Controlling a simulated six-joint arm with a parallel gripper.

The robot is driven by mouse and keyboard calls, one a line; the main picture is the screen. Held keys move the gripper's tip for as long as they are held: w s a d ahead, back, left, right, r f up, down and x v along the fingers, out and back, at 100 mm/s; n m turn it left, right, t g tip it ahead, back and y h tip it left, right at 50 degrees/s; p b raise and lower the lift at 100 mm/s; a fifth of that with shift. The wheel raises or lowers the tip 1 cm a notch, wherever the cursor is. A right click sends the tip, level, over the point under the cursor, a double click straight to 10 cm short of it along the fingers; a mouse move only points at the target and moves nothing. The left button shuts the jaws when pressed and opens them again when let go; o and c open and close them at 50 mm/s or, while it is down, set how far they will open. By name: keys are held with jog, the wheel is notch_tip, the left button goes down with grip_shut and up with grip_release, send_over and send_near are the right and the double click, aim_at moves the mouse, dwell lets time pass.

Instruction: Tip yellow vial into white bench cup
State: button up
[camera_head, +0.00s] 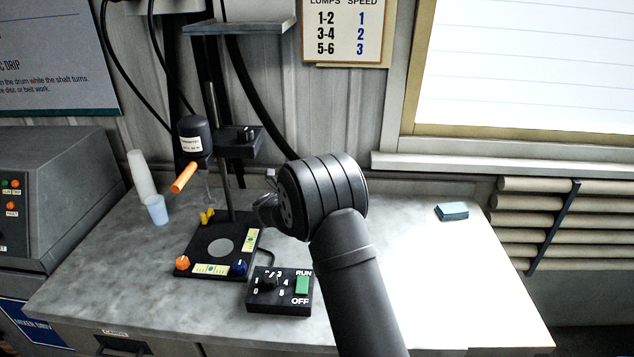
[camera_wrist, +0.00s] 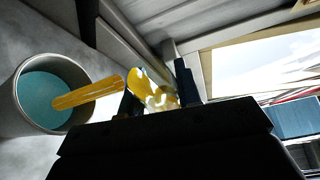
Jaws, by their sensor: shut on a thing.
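In the wrist view, my gripper (camera_wrist: 158,92) is shut on a yellow vial (camera_wrist: 138,82), with small white pieces showing between the fingers. The vial is partly hidden by the fingers. A pale grey-white round cup (camera_wrist: 20,92) is at the left and holds teal liquid (camera_wrist: 42,98). A long yellow streak (camera_wrist: 90,92) runs from beside the vial across the cup's rim to over the liquid. I cannot tell if it is poured liquid or a solid strip. In the head view, my wrist hides the vial and most of the gripper.
A disperser stand (camera_head: 205,245) with an orange handle (camera_head: 184,177) stands left of my arm. A control box (camera_head: 279,290) is in front. The right bench is mostly clear except a blue block (camera_head: 452,211).

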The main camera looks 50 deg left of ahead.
jog(key=n, duration=0.1)
jog(key=r+n+t, duration=0.1)
jog(key=n, duration=0.2)
jog(key=shift+s+a+r+t, duration=0.25)
jog(key=shift+a+r+t, duration=0.05)
jog(key=shift+a+t, duration=0.1)
jog(key=shift+d, duration=0.1)
dwell(1.4)
jog(key=shift+w+d+r, duration=0.3)
jog(key=shift+w+d, duration=0.45)
jog(key=shift+d, duration=0.25)
jog(key=shift+w+d+r, duration=0.25)
jog(key=shift+w+d, duration=0.5)
jog(key=shift+d, duration=0.25)
jog(key=r+m+g, duration=0.1)
jog(key=m+g, duration=0.1)
jog(key=m, duration=0.3)
jog(key=w+d+r+m+g+y, duration=0.1)
jog(key=m+g, duration=0.1)
jog(key=m, duration=0.4)
jog(key=d+r+m+g+y, duration=0.1)
jog(key=m+g, duration=0.2)
jog(key=m, duration=0.3)
jog(key=shift+w+d+r, duration=0.15)
jog(key=shift+w+r, duration=0.15)
jog(key=shift+w, duration=0.05)
